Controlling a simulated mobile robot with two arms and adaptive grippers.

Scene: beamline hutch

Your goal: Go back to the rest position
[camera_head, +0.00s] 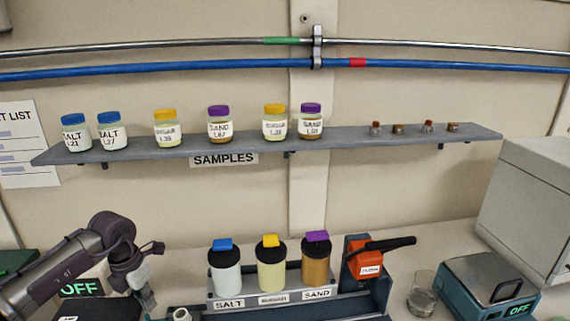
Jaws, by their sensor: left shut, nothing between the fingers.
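My left arm comes in from the lower left. My left gripper (148,299) hangs low at the left, pointing down, shut and empty, beside a black device with a green OFF display (82,288). It is left of the rack (290,301) that holds the salt, a yellow-lidded and the sand containers, and apart from them. My right gripper is not in view.
A wall shelf (345,137) carries several labelled jars and small vials. An orange holder with a black handle (366,262), a glass beaker (422,295) and a teal device reading OFF (487,285) stand right of the rack. A grey box (530,195) is at the far right.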

